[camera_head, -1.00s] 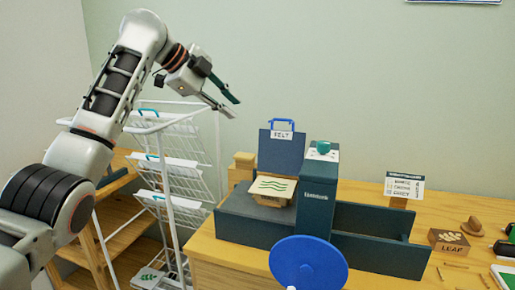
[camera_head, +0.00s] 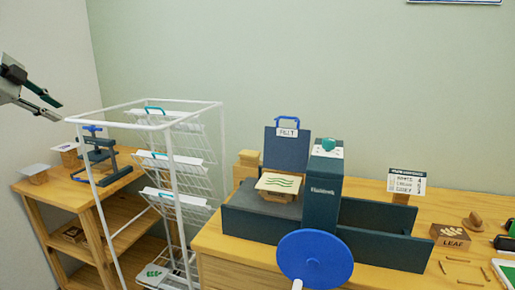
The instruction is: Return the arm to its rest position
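My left gripper (camera_head: 50,107) is at the far left edge of the head view, raised above the wooden shelf unit. Its two dark fingers are spread apart with nothing between them. Only the gripper and a bit of the wrist show; the rest of the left arm is out of the picture. My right gripper and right arm are not in view.
A white wire drying rack (camera_head: 165,126) stands beside a wooden shelf unit (camera_head: 50,195) carrying a small blue-handled press (camera_head: 103,160).

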